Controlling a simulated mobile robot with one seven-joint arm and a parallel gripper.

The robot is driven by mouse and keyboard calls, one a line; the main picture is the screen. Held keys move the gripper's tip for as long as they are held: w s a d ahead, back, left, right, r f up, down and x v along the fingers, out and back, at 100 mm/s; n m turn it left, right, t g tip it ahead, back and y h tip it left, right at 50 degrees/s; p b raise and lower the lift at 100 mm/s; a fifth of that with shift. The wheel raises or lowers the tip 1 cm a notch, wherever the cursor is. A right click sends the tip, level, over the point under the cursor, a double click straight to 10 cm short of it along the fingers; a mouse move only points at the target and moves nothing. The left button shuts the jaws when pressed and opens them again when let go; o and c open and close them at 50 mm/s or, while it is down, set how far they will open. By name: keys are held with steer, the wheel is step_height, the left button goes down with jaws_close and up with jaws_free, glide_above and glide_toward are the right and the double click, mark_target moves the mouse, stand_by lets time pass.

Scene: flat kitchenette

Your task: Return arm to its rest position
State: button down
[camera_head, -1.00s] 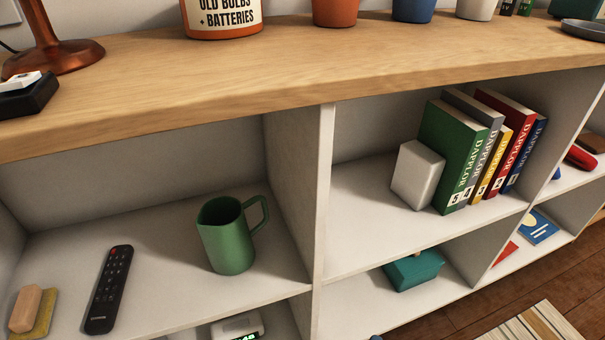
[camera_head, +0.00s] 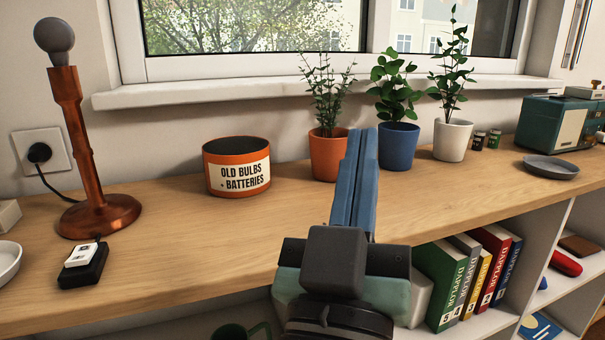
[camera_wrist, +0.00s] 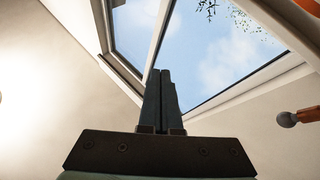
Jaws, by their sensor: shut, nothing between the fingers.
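My gripper (camera_head: 361,134) rises in the middle of the head view, in front of the shelf unit's wooden top (camera_head: 225,236). Its two blue fingers are together and point up and away, with nothing between them. In the head view they overlap the edges of the orange and blue pots. The wrist view also shows the gripper (camera_wrist: 160,72) shut and empty, against the window and sky. My arm below the gripper hides part of the shelf's front edge.
An orange bin (camera_head: 222,181), orange pot (camera_head: 324,160), blue pot (camera_head: 398,152) and white pot (camera_head: 452,143) stand along the back. A copper lamp (camera_head: 85,150) stands left. The top's middle left is clear.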

steer(key=s+a+r+t+y+p, duration=0.2)
steer(key=s+r+y, duration=0.1)
steer(key=r, duration=0.5)
steer(key=s+a+r+t+y+p, duration=0.2)
steer(key=a+r+y, duration=0.1)
steer(key=r, duration=0.6)
step_height(320, 180, up, 36)
steer(key=p, duration=3.6)
steer(key=shift+f+n, duration=0.2)
steer(key=shift+n, duration=0.2)
